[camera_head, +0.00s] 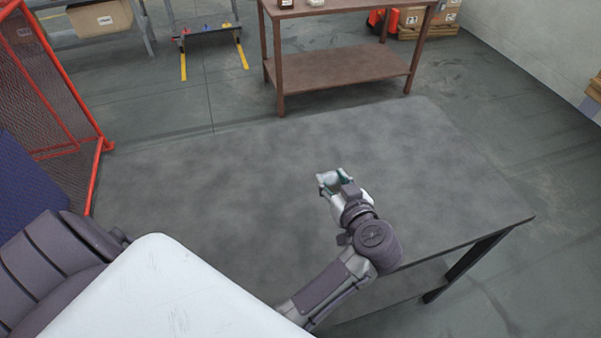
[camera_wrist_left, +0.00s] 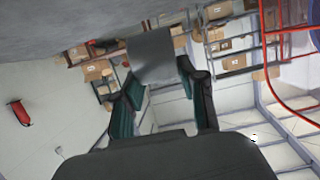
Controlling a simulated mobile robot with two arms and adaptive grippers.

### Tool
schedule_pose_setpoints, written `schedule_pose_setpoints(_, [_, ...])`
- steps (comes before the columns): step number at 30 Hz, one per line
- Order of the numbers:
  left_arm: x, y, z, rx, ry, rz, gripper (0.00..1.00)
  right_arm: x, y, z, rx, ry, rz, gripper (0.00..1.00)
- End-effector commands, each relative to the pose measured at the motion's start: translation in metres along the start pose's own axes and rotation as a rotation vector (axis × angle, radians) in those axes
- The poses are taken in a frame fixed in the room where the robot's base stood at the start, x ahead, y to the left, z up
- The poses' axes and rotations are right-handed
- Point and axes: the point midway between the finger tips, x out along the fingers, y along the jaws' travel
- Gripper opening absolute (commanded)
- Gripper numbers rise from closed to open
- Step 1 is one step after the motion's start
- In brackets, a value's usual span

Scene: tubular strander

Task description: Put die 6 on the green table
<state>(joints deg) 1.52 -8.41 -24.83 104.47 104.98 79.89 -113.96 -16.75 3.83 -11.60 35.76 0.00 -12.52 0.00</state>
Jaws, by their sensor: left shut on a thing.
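My left gripper (camera_head: 328,180) is above the large dark grey table, near its middle, in the head view. In the left wrist view the gripper (camera_wrist_left: 160,82) has its two dark green finger pads shut on a plain grey piece (camera_wrist_left: 152,55), which I take to be die 6. No marking is readable on it. The piece is small and partly hidden by the fingers in the head view. The table (camera_head: 215,195) looks grey, with at most a faint green tint, and its top is bare. I cannot tell whether the piece touches it. My right gripper is not in view.
A brown two-tier table (camera_head: 340,68) with small items on top stands beyond the far edge. A red mesh frame (camera_head: 50,95) stands at the left. A cart (camera_head: 208,33) is at the back, and boxes (camera_head: 445,15) are at the back right.

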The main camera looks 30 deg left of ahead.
Motion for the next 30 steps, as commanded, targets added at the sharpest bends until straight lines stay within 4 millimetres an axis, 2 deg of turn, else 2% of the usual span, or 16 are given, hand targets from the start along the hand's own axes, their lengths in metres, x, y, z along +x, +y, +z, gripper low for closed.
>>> schedule_pose_setpoints(5, [0.028,-0.005,0.003,0.002,0.007,-0.002,0.00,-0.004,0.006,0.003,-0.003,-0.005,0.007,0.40])
schedule_pose_setpoints(12, [0.087,-0.016,0.018,0.004,0.008,-0.003,0.00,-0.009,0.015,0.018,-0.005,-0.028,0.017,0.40])
schedule_pose_setpoints(16, [0.112,-0.019,0.025,0.002,0.007,0.000,0.00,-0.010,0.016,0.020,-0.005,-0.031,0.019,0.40])
schedule_pose_setpoints(19, [0.124,-0.021,0.029,0.000,0.005,0.000,0.00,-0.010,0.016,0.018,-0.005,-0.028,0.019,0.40])
schedule_pose_setpoints(23, [0.130,-0.022,0.032,0.000,0.004,0.001,0.00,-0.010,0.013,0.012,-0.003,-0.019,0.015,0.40])
schedule_pose_setpoints(30, [0.139,-0.022,0.063,0.003,0.003,0.001,0.00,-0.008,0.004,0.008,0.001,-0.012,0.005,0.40])
